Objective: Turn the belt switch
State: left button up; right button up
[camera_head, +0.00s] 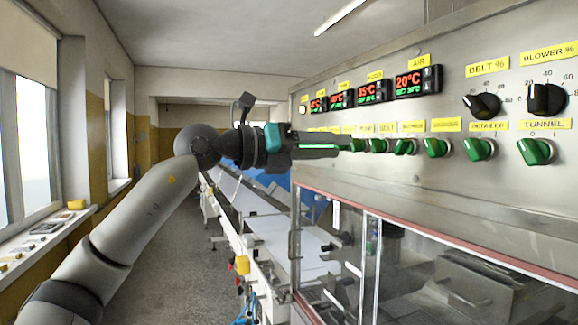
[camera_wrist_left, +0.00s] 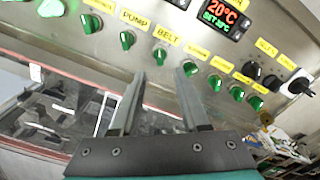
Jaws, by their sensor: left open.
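The belt switch is a green rotary knob (camera_head: 377,146) under a yellow BELT label in the row on the steel control panel. In the left wrist view the belt switch (camera_wrist_left: 160,56) shows between and just beyond my two fingertips. My left gripper (camera_head: 345,143) points at the panel with its fingers spread and empty. In the left wrist view the left gripper (camera_wrist_left: 162,74) has one finger on each side of the knob's line, seemingly short of it. I cannot tell the knob's exact angle. My right gripper is out of view.
The pump switch (camera_wrist_left: 127,40) and other green knobs (camera_head: 436,148) sit close on either side. Red temperature displays (camera_head: 417,82) and black dials (camera_head: 482,105) are above. A glazed enclosure (camera_head: 340,255) and conveyor (camera_head: 285,245) lie below. The aisle floor (camera_head: 175,265) is clear.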

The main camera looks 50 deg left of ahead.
pick_arm(q)
jog(key=b+v, duration=0.4)
jog(key=v, duration=0.3)
jog(key=shift+s, duration=0.3)
jog(key=shift+w+a+f, duration=0.1)
